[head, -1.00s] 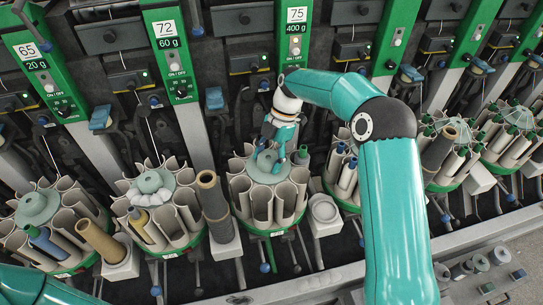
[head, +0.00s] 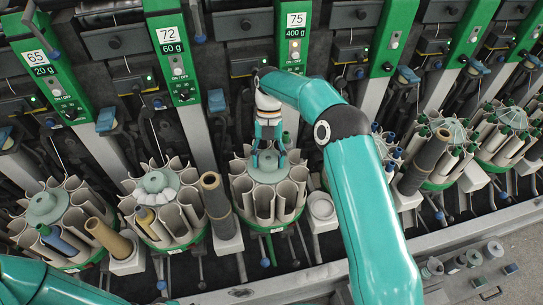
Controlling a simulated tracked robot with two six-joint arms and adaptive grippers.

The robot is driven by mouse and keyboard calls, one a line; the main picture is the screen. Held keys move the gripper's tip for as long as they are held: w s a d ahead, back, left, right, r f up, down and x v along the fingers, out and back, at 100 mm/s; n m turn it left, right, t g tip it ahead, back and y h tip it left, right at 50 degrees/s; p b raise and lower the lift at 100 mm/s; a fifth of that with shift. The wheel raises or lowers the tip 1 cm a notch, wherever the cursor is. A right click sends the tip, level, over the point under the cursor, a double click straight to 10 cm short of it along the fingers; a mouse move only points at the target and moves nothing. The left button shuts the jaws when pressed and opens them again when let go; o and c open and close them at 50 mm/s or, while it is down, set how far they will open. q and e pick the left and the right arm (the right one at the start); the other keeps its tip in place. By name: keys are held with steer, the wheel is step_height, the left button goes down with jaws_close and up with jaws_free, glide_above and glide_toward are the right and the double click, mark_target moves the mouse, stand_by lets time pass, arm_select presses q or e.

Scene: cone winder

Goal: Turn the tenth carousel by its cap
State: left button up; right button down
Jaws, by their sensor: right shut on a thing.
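The carousel (head: 253,203) under my right gripper is a ring of cream, open-topped pockets on a green base. The front pockets look empty. Its grey-green round cap (head: 270,173) sits in the middle of the ring. My right gripper (head: 268,162) points down from above and is shut on the cap, with its fingers at the cap's top. My right arm comes in from the lower right and hides part of the carousel to the right. My left arm crosses the bottom left corner, and its gripper is out of view.
Similar carousels (head: 158,213) stand in a row on both sides, some with tubes in their pockets. A dark brown tube (head: 215,197) stands close at the left. A white round holder (head: 321,208) is at the right. Green numbered panels and machine levers rise behind.

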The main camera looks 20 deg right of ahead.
steer(key=shift+s, duration=0.1)
stand_by(0.4)
steer(key=shift+c, duration=1.2)
jaws_free()
steer(key=shift+w+r, duration=0.2)
steer(key=shift+r, duration=0.05)
steer(key=v, duration=0.5)
steer(key=shift+w+r, duration=0.15)
steer(key=shift+w+d+r, duration=0.15)
steer(key=shift+r, duration=0.5)
